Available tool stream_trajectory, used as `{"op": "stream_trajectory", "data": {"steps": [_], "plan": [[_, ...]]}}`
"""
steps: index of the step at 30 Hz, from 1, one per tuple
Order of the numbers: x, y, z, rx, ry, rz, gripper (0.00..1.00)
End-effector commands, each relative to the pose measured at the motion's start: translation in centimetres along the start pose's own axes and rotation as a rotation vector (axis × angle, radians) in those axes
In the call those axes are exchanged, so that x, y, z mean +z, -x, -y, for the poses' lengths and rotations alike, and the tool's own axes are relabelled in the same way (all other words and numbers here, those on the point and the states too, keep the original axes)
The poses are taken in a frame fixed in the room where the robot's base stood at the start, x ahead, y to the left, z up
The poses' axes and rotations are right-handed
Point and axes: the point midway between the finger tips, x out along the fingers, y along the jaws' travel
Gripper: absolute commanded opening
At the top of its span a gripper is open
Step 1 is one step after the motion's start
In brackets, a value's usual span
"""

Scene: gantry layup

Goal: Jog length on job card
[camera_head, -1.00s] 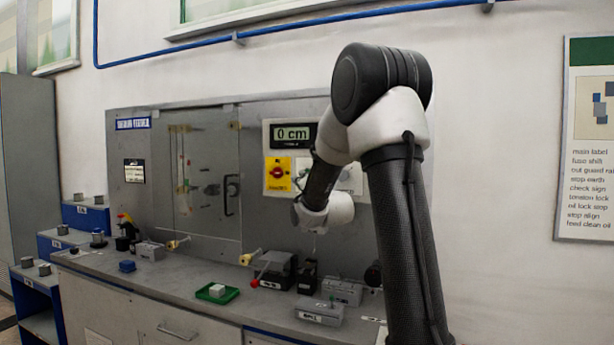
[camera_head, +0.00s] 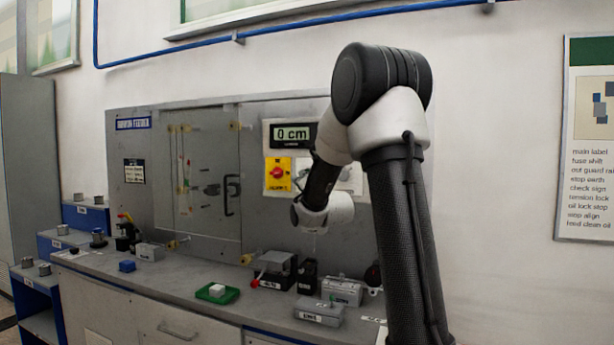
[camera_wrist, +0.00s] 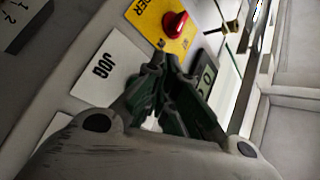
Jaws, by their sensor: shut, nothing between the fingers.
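The display (camera_head: 295,134) on the wall panel reads "0 cm". Below it is a yellow plate with a red knob (camera_head: 278,173). In the wrist view, the yellow plate (camera_wrist: 148,14) and red knob (camera_wrist: 174,24) are at the top. A white plate marked JOG (camera_wrist: 97,66) lies left of my gripper (camera_wrist: 172,62). The fingers are shut and empty, in front of the panel between the JOG plate and the dark display (camera_wrist: 207,80). They hide whatever is behind them. In the head view my arm covers part of the panel. I cannot tell which sheet is the job card.
A clear guard door (camera_head: 208,185) stands left of the panel. A notice board (camera_head: 588,140) hangs at right.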

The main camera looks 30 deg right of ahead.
Motion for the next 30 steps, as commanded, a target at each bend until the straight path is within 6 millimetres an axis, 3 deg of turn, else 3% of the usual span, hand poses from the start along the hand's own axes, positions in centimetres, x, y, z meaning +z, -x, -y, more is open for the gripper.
{"op": "stream_trajectory", "data": {"steps": [30], "plan": [[-0.54,-0.73,-0.52,0.000,0.000,0.000,0.00]]}}
